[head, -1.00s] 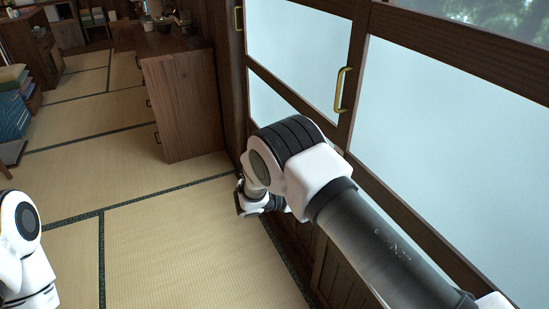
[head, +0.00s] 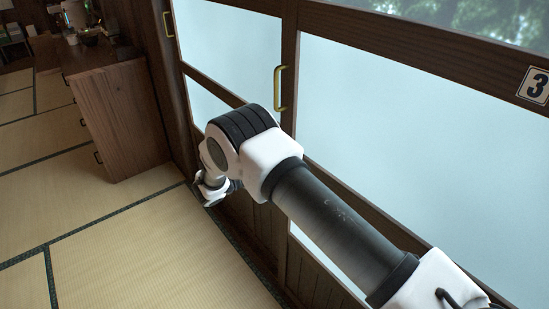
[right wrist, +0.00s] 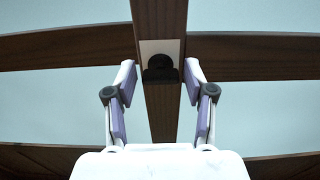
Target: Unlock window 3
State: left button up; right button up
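Window 3 (head: 400,140) is a frosted pane in a dark wooden frame in the head view. A brass handle (head: 280,88) stands on the upright at the pane's left. In the right wrist view, a small black lock (right wrist: 160,69) on a pale plate sits on a wooden upright. My right gripper (right wrist: 160,72) is open, its fingers on either side of the lock in the picture. Nothing is held; the gap to the lock is unclear. My left gripper is not in view.
Another frosted window with a brass handle (head: 168,24) is at the left. A wooden cabinet (head: 120,115) stands against the wall at the far left. The tatami floor (head: 150,245) in front of the windows is clear.

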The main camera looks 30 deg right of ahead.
jog(key=c, duration=0.6)
jog(key=shift+s+f+m+b, duration=0.15)
jog(key=shift+m+b, duration=4.35)
jog(key=shift+b, duration=0.2)
jog(key=shift+s+f+m+b, duration=0.1)
jog(key=shift+f+m+b, duration=0.05)
jog(key=shift+m+b, duration=4.45)
